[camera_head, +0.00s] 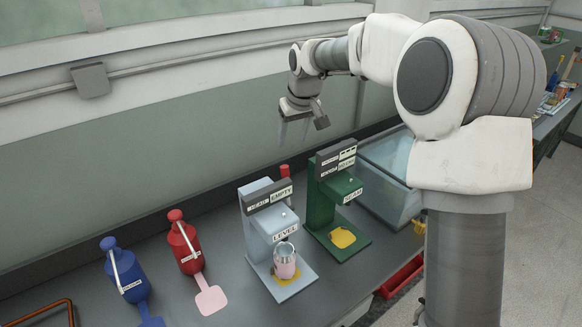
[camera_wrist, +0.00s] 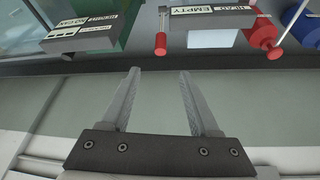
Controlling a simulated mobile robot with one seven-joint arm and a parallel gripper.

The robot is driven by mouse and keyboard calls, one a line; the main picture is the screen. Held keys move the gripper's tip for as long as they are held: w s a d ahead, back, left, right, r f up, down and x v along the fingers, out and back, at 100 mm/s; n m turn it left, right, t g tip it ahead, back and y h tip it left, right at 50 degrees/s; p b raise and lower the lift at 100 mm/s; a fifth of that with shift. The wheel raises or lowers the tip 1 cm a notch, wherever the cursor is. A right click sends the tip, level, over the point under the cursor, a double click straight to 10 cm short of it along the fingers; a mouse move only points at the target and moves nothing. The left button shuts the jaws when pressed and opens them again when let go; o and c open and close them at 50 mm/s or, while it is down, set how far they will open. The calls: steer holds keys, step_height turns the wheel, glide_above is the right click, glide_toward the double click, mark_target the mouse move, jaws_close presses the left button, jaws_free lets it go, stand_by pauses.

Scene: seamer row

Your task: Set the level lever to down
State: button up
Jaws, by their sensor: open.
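The light-blue seamer (camera_head: 257,232) carries a sign reading HEAD EMPTY and a LEVEL label (camera_head: 285,233). A lever with a red grip (camera_head: 285,171) stands at the right side of its head, grip uppermost, beside the green machine. The red grip also shows in the wrist view (camera_wrist: 161,44), left of the EMPTY sign (camera_wrist: 212,17). My gripper (camera_head: 294,130) is open and empty, above the seamer and apart from the lever. In the wrist view the open fingers (camera_wrist: 159,75) point toward the red grip with a gap between. A pink can (camera_head: 285,262) sits on the seamer's base.
The green machine (camera_head: 322,192) stands close on the right, with a yellow patch on its base. A clear bin (camera_head: 385,170) is beyond it. Red (camera_head: 184,246) and blue (camera_head: 122,268) lever devices stand left on the grey bench. The wall runs behind; the space above the bench is free.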

mark_target(286, 168)
steer(key=p+x, duration=0.2)
steer(key=x, duration=1.5)
steer(key=shift+s, duration=0.15)
jaws_close()
stand_by(0.8)
